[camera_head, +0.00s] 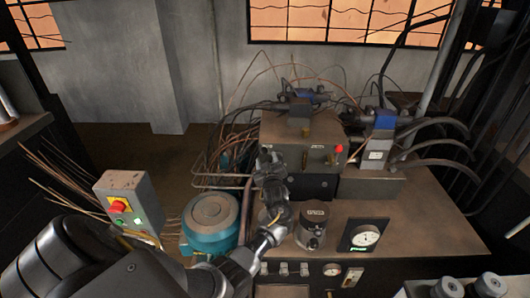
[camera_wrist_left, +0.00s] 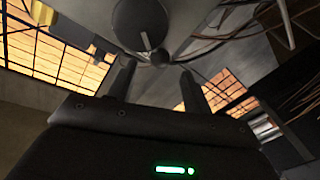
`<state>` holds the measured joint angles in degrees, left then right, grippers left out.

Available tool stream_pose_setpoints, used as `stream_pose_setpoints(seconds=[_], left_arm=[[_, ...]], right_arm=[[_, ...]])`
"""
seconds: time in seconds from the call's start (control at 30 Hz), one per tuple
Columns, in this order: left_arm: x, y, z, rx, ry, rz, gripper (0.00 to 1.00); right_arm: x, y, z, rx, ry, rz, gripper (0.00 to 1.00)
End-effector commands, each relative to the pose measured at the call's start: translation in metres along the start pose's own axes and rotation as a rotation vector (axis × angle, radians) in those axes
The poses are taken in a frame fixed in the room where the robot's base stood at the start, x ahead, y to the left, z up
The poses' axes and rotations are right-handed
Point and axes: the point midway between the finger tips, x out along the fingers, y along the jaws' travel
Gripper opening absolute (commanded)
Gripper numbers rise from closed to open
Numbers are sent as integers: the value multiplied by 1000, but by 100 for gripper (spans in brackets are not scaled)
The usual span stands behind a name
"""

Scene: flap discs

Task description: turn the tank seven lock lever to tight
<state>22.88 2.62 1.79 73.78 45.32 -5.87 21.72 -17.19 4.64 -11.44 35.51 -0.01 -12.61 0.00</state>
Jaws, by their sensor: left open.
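My left arm comes in from the lower left in the head view. Its gripper (camera_head: 270,158) is over the bench, in front of the brown metal block (camera_head: 306,129). In the left wrist view the two fingers of my left gripper (camera_wrist_left: 157,76) are apart. A small dark ball-like end (camera_wrist_left: 160,58) shows between and beyond the fingertips, below a grey disc (camera_wrist_left: 140,24); I cannot tell whether they touch it. A small red knob (camera_head: 338,148) sits on the brown block's right side. I cannot tell which part is the tank seven lock lever. My right gripper is not in view.
A teal round-topped housing (camera_head: 210,225) stands left of my wrist. A dark labelled cylinder (camera_head: 313,230) and a dial gauge (camera_head: 364,236) stand to its right. A control box with a red button (camera_head: 118,205) is at left. Cables crowd the back; the bench's right part (camera_head: 430,235) is clear.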

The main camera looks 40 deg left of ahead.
Motion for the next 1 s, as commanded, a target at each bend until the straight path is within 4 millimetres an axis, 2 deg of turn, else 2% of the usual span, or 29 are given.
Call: stream_pose_setpoints(seconds=[0.1, 0.3, 0.7, 1.0], left_arm=[[19, 0, -2, 1, -1, -1, 50], [37, 1, 0, 1, -1, 0, 50], [42, 0, 1, -1, -2, 0, 49], [42, 0, 1, -1, -2, 0, 9]], right_arm=[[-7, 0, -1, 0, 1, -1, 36], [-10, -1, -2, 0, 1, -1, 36], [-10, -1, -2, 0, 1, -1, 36], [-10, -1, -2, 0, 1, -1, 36]])
